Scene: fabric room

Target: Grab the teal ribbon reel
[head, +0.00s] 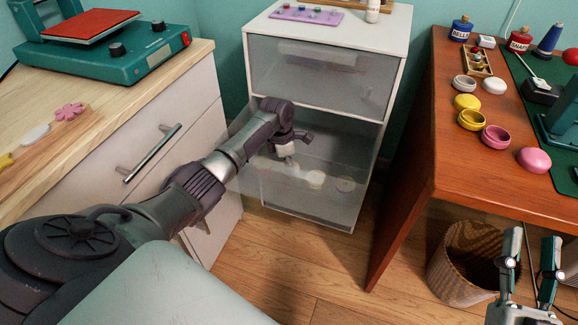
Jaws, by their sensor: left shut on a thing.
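My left gripper (288,150) reaches from the left to the grey see-through lower drawer (310,205) of the white cabinet, fingers pointing down. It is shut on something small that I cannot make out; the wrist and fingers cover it. Pale round things (316,179) show blurred behind the drawer's clear wall, just right of and below the fingers. I cannot pick out a teal ribbon reel for certain. My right gripper (532,238) is at the lower right, its two fingers apart and empty, in front of the desk.
The upper drawer (300,72) is shut. A wooden desk (465,170) on the right holds yellow and pink pots and several bottles. A wicker basket (452,268) stands under it. A worktop with a teal press (110,55) is on the left. Bare floor lies between.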

